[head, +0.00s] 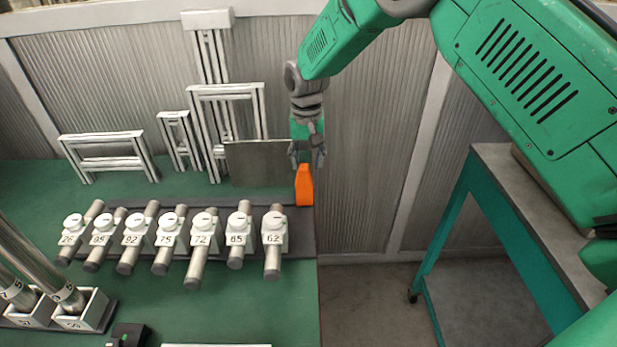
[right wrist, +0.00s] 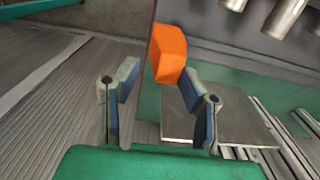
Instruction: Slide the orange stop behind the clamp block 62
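The orange stop (head: 304,186) stands near the table's right edge, at the back right of the clamp block 62 (head: 273,232) and apart from it. The block is the rightmost in the row and holds a grey cylinder. My right gripper (head: 307,161) points down just above and behind the stop. In the right wrist view the two fingers (right wrist: 160,82) are spread, with the orange stop (right wrist: 168,54) at and beyond their tips. Gaps show beside the stop, so it is not gripped. My left gripper is not in view.
Other numbered clamp blocks (head: 205,228) line up to the left on a dark strip. The table (head: 250,310) ends just right of the stop. A cart (head: 540,215) stands farther right.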

